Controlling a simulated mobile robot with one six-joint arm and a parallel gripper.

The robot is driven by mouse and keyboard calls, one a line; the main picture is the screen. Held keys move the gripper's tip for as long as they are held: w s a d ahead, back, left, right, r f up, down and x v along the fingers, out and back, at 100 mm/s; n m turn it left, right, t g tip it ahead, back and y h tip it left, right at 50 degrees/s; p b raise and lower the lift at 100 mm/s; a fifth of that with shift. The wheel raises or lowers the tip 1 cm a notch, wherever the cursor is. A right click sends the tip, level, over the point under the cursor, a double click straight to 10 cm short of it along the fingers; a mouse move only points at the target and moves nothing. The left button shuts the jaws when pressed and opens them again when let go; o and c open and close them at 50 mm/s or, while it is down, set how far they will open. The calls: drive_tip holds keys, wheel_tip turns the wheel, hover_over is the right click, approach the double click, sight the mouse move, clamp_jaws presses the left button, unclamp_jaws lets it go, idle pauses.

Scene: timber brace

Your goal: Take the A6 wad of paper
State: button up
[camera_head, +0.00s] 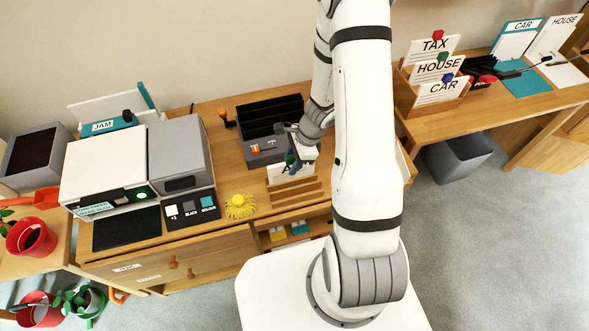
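A white card or wad (276,170) stands upright in a slotted wooden rack (297,192) on the desk. Its black lettering begins with "A"; the rest is hidden, so I cannot tell whether it reads A6. A small green knob (289,158) is at its top. My gripper (293,163) reaches down at this knob, with blue fingers beside it and in front of the card. The fingers are too small and overlapped to show whether they are shut on it. My arm hides the area right of the rack.
A dark tray (268,112) stands behind the rack. A yellow spiky object (240,206) and a printer (105,170) are to the left. A sorter with TAX, HOUSE and CAR cards (437,66) is on the right-hand desk, above a grey bin (456,160).

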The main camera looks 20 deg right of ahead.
drive_tip(key=shift+x, duration=1.2)
drive_tip(key=shift+c, duration=0.6)
clamp_jaws()
